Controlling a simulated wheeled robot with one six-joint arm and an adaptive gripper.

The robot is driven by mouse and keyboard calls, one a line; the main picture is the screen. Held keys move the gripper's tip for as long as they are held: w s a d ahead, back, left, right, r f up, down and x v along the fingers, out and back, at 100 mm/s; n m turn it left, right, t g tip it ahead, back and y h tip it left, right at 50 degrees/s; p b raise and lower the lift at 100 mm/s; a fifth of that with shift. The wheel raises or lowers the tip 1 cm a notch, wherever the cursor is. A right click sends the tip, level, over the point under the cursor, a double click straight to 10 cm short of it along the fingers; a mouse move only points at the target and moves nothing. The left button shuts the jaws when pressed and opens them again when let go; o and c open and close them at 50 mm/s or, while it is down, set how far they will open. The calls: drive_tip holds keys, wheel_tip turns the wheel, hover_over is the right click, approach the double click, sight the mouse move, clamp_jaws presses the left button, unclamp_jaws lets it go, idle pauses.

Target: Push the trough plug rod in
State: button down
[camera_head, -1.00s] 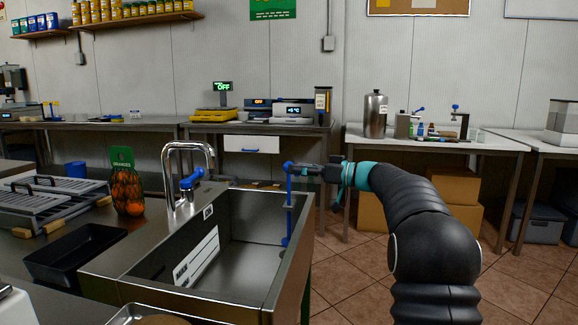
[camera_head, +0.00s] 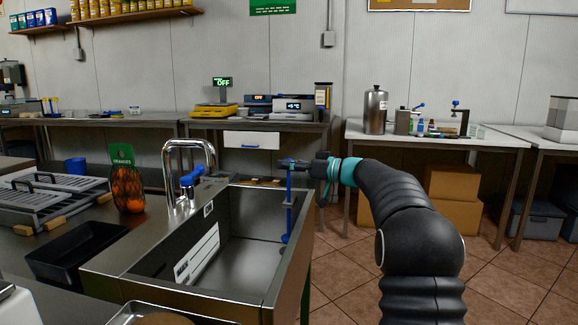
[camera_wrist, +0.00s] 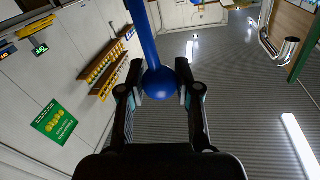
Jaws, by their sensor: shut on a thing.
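The blue trough plug rod (camera_head: 289,205) stands upright at the right rear of the metal trough (camera_head: 190,293), and its lower end is down inside the basin. My gripper (camera_head: 296,165) reaches in from the right at the top of the rod. In the wrist view my gripper (camera_wrist: 160,88) is shut on the rod's round blue knob (camera_wrist: 159,82), with one finger on each side. The rod shaft (camera_wrist: 143,35) runs away toward the top of that view. The plug's seat at the basin floor is too small to make out.
A tap with a blue lever (camera_head: 190,178) rises at the trough's left. A black tray (camera_head: 75,252) and a net bag of oranges (camera_head: 127,188) lie left of it. A counter with scales (camera_head: 290,107) stands behind. Tiled floor is open at the right.

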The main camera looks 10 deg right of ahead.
drive_tip(key=shift+f+b, duration=2.05)
drive_tip(key=shift+b, duration=0.5)
drive_tip(key=c, duration=0.8)
unclamp_jaws()
drive_tip(key=shift+f, duration=0.1)
approach(289, 178)
drive_tip(key=shift+s+d+f, duration=0.1)
drive_tip(key=shift+s+d, duration=0.05)
drive_tip(key=shift+d, duration=0.3)
drive_tip(key=shift+s+d+f, duration=0.1)
drive_tip(key=shift+s+d, duration=0.05)
drive_tip(key=shift+d, duration=0.3)
